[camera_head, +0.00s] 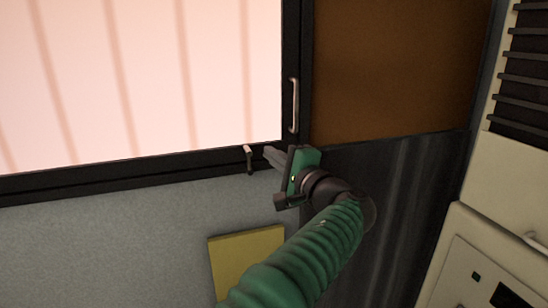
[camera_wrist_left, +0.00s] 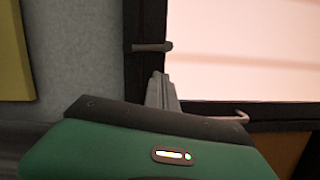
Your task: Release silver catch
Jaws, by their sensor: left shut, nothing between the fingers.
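The silver catch (camera_head: 249,158) is a small metal lever on the lower black window frame, hanging down near the frame's right corner. In the left wrist view the catch (camera_wrist_left: 150,47) lies across the dark frame, just beyond my fingertips. My left gripper (camera_head: 268,152) is shut and empty, just right of the catch, with a small gap seeming to part them. Its closed fingers (camera_wrist_left: 159,82) point toward the catch in the left wrist view. My right gripper is in neither view.
A bright window pane (camera_head: 140,75) fills the upper left, with a silver handle (camera_head: 294,105) on its right frame. A yellow square (camera_head: 246,258) is on the grey wall below. A brown panel (camera_head: 390,70) and pale cabinets (camera_head: 500,210) stand to the right.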

